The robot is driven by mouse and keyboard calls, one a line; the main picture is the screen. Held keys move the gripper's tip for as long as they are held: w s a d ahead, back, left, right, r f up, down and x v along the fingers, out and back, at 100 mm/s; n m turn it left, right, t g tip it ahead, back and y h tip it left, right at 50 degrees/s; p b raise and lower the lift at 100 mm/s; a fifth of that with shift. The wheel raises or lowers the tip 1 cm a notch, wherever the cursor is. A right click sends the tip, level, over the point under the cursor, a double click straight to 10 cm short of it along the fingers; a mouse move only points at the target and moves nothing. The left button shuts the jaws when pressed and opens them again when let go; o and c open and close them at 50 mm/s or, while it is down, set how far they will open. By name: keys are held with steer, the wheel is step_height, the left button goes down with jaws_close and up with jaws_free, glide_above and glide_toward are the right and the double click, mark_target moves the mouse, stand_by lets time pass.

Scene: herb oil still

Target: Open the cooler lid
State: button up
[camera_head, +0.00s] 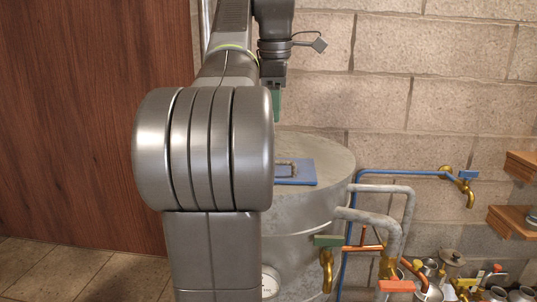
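The cooler is most likely the large grey metal drum (325,205) behind my arm. A blue square lid (305,176) with a brownish handle (286,167) lies flat on its round top and looks closed. My arm hides the lid's left part. My gripper (276,104) hangs above the drum, higher in the picture than the lid and apart from it. A green finger pad shows at its lower end. I cannot see both fingers clearly, so its opening is unclear.
Grey pipes (383,188) and a blue pipe with a brass tap (467,186) stand right of the drum. Metal vessels (450,258) crowd the lower right. Wooden shelves (510,222) jut from the right edge. A block wall (450,80) is behind; a wooden panel (80,120) is left.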

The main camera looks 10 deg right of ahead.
mark_target(276, 161)
steer(key=f, duration=0.4)
steer(key=w+f, duration=0.1)
steer(key=f, duration=0.3)
steer(key=w+f+b, duration=0.1)
steer(key=f, duration=0.3)
steer(key=shift+w+d, duration=0.25)
steer(key=shift+d, duration=0.05)
jaws_close()
